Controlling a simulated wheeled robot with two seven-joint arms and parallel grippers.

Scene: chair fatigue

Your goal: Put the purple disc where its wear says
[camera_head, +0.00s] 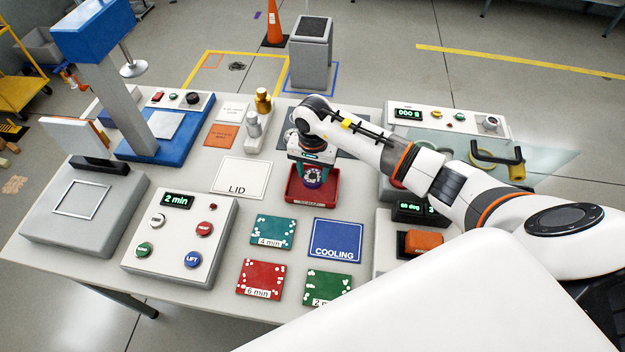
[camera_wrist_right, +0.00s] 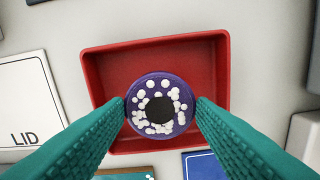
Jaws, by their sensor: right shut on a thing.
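The purple disc (camera_wrist_right: 158,81) is a ring with a dark centre hole and many white spots on its face. My right gripper (camera_wrist_right: 162,107) has teal fingers shut on the disc's two sides. In the head view the disc (camera_head: 314,178) is held under the right gripper (camera_head: 313,172), over a red tray (camera_head: 310,203). The red tray (camera_wrist_right: 110,65) lies below the disc in the wrist view and looks otherwise empty. I cannot tell whether the disc touches its floor. Sample cards read 4 min (camera_head: 273,231), 6 min (camera_head: 261,280) and apparently 2 min (camera_head: 328,287). My left gripper is not in view.
A blue COOLING mat (camera_head: 337,240) and a white LID mat (camera_head: 240,178) lie beside the tray. A button panel (camera_head: 178,245) shows 2 min. A blue press (camera_head: 105,90) stands at back left. An orange block (camera_head: 423,241) sits right, near my arm.

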